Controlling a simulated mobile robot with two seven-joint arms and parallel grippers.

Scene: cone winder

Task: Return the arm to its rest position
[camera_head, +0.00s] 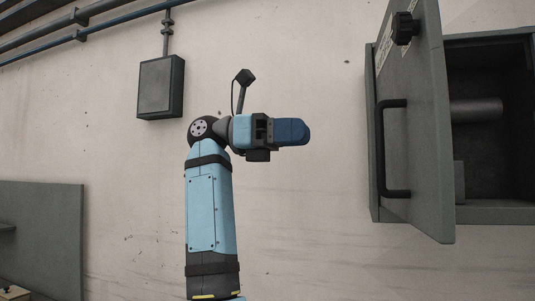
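A grey-green cabinet (490,214) stands at the right with its door (425,140) swung open. The door has a black handle (382,150) and a dark knob (404,28). A grey wall box (160,88) hangs upper left. A grey panel (45,235) stands lower left.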

